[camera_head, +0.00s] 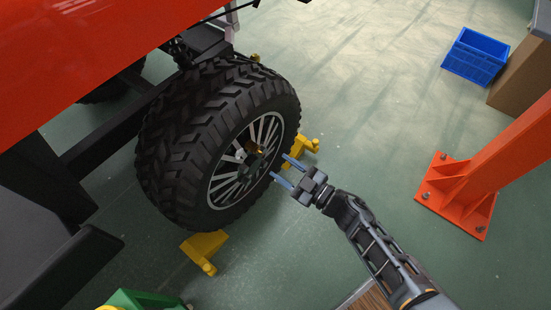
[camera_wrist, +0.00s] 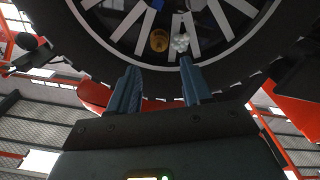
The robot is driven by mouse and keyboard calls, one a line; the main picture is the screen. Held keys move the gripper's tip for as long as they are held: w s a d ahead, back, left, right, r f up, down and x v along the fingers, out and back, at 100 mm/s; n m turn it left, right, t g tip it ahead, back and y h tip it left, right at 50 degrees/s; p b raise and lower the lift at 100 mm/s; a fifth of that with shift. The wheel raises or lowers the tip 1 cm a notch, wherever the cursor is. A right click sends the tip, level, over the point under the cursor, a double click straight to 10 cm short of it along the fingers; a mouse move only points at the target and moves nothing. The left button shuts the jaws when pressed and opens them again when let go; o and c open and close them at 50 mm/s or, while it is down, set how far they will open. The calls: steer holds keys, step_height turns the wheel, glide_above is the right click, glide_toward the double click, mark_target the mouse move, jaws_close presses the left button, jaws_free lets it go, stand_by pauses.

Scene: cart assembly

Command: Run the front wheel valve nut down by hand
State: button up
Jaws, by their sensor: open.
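The front wheel (camera_head: 195,140) has a black knobbly tyre and a silver spoked rim, and it stands under the orange vehicle body. In the wrist view the wheel (camera_wrist: 250,60) fills the top. A round brass-coloured piece (camera_wrist: 159,40) and a pale, lumpy metallic piece (camera_wrist: 180,42) show among its spokes; I cannot tell which is the valve nut. My gripper (camera_head: 279,168) is at the wheel's outer side, its blue fingers apart and pointing at the rim. In the wrist view my gripper (camera_wrist: 160,75) is empty, with both metallic pieces beyond the fingertips.
Yellow supports (camera_head: 204,248) stand on the floor by the tyre, with another yellow one (camera_head: 304,152) on the far side. An orange post with a bolted base (camera_head: 455,195) stands at right. A blue crate (camera_head: 475,57) is at the back right. The green floor between is clear.

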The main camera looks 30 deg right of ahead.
mark_target(258, 150)
steer(key=b+x, duration=0.2)
steer(key=x, duration=0.3)
steer(key=b+x, duration=0.2)
steer(key=x, duration=0.3)
steer(key=shift+d+f, duration=0.15)
steer(key=shift+f, duration=0.1)
steer(key=shift+s+r, duration=0.1)
steer(key=shift+c, duration=0.8)
steer(key=c, duration=0.7)
steer(key=m, duration=0.5)
steer(key=shift+c, duration=0.2)
steer(key=m, duration=1.4)
steer(key=shift+m, duration=0.3)
steer(key=m, duration=0.7)
steer(key=shift+m, duration=0.4)
steer(key=o, duration=0.9)
steer(key=shift+c, duration=0.2)
